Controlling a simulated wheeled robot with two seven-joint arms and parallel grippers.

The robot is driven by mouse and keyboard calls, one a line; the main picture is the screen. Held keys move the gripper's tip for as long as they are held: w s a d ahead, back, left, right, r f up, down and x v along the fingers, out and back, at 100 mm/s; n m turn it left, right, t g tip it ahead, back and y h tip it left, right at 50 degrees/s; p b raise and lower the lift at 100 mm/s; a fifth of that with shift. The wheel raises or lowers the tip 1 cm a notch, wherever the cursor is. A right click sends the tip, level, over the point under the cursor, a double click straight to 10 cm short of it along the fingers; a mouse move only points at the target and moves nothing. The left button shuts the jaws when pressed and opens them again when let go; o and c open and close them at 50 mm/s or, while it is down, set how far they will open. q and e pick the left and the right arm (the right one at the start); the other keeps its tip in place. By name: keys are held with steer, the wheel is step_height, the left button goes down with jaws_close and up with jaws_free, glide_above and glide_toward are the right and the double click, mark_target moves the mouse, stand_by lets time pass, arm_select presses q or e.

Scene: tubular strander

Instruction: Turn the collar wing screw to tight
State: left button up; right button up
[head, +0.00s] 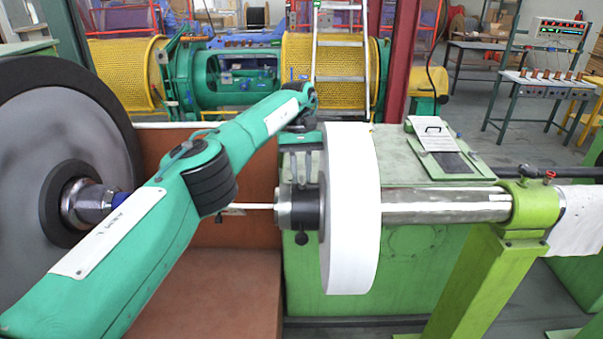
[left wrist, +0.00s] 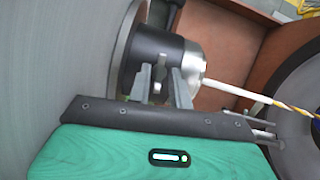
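The collar (head: 307,208) is a black ring with a silver part on its left side, on the shaft at the left face of the white roll. My left gripper (head: 300,168) points down at the collar from above, its two grey fingers apart. In the left wrist view the fingers (left wrist: 161,88) stand in front of the black collar (left wrist: 149,46). A small grey piece, seemingly the wing screw (left wrist: 158,90), shows in the gap between them, with no clear contact. A small dark knob (head: 302,238) hangs under the collar. My right gripper is not in view.
The white roll (head: 352,210) stands close right of the gripper, on a steel shaft (head: 445,205) held by a green stand (head: 535,212). A large grey reel (head: 60,130) is at the left. A thin rod (head: 250,206) runs into the collar's left side. A green cabinet (head: 395,165) stands behind.

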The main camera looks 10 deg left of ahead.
mark_target(302, 177)
arm_select(q)
steer(key=shift+o, duration=0.4)
steer(key=shift+f, duration=0.1)
steer(key=shift+r, duration=0.25)
step_height(302, 177, up, 5)
steer(key=shift+d, duration=0.1)
step_height(302, 177, up, 15)
steer(key=p, duration=1.3)
steer(key=shift+f+p, duration=0.2)
steer(key=shift+p, duration=0.2)
steer(key=shift+o, duration=0.4)
